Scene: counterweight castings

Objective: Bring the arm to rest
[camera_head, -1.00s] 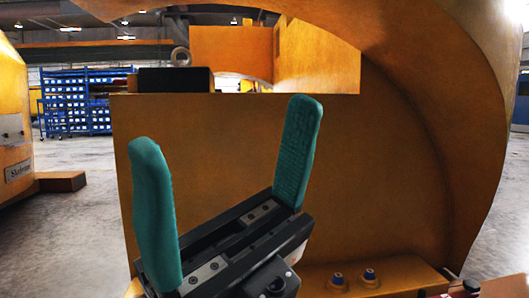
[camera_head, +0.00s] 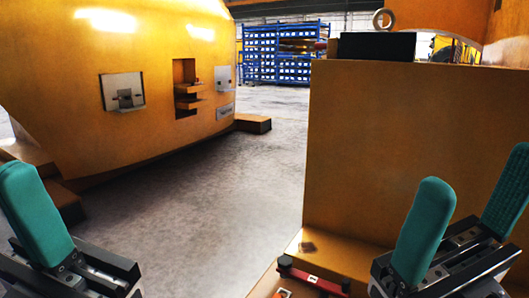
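My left gripper (camera_head: 40,215) is at the lower left edge of the view. One teal finger stands up, leaning left, above a dark rail. A second finger is not clearly visible, so its opening cannot be told. My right gripper (camera_head: 465,215) is at the lower right, in front of a large orange block. Its two teal fingers stand well apart, with nothing seen between them. The right finger runs to the picture edge. No held object shows in either gripper.
A large orange machine casting (camera_head: 75,100) stands at the left, with metal plates. An orange block (camera_head: 385,150) with a dark top piece (camera_head: 377,46) fills the right. A red bar (camera_head: 310,280) lies at its foot. Bare concrete floor (camera_head: 215,200) is between. Blue shelving (camera_head: 275,55) is far behind.

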